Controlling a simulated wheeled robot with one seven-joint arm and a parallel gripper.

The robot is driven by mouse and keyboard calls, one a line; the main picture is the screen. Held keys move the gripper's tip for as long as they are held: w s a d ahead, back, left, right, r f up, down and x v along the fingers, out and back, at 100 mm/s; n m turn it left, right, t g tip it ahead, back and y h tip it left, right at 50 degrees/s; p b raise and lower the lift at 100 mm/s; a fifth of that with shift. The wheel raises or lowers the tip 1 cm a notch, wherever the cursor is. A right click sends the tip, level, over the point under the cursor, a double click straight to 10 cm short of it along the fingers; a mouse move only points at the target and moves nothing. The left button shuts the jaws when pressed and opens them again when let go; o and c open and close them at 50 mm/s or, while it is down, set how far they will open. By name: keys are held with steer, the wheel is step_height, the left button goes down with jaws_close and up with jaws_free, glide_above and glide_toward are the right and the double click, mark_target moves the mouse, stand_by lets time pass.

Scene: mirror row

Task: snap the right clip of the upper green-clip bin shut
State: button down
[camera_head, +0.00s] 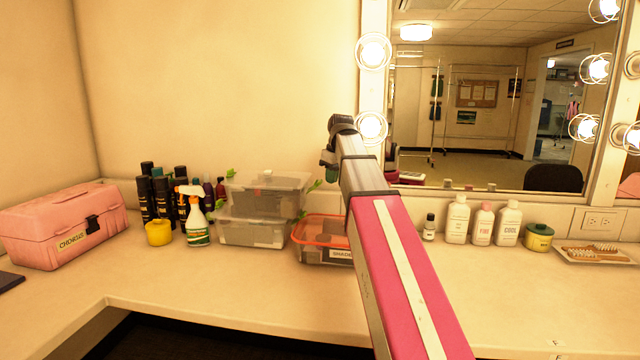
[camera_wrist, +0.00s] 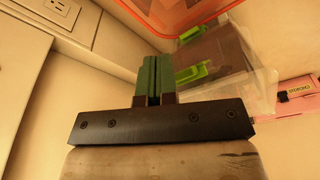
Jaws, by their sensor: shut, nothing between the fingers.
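The upper green-clip bin (camera_head: 266,194) is a clear lidded box stacked on a similar lower bin (camera_head: 250,233). Its right clip (camera_head: 315,185) sticks out and up from the lid edge, swung away from the wall. Its left clip (camera_head: 231,174) also sticks up. In the wrist view a green clip (camera_wrist: 191,73) stands out near the bin, right of my fingertips, with another green clip (camera_wrist: 190,35) beyond. My gripper (camera_head: 328,160) is shut and empty, right of the upper bin and above its lid level; its green fingers (camera_wrist: 153,80) are together, apart from the clip.
An orange-rimmed bin (camera_head: 310,232) labelled SHADE sits right of the stack, below my gripper. A spray bottle (camera_head: 196,217), yellow cup (camera_head: 159,233) and dark bottles stand left. A pink case (camera_head: 65,225) is farther left. The mirror (camera_head: 480,110) rises behind my arm. The front counter is clear.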

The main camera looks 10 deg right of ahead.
steer(key=shift+f, duration=0.7)
steer(key=shift+a, duration=0.1)
steer(key=shift+w+a+r, duration=0.35)
steer(key=shift+w+a, duration=0.05)
steer(key=shift+a, duration=0.8)
steer(key=shift+w+a+r, duration=0.3)
steer(key=shift+w+a, duration=0.1)
steer(key=shift+a, duration=0.75)
steer(key=shift+w+a+r, duration=0.35)
steer(key=shift+w+a, duration=0.05)
steer(key=shift+a, duration=0.8)
steer(key=r, duration=0.3)
steer(key=d+r, duration=0.1)
steer(key=r, duration=0.1)
steer(key=shift+s+r, duration=0.15)
steer(key=shift+r, duration=0.2)
steer(key=shift+s, duration=0.1)
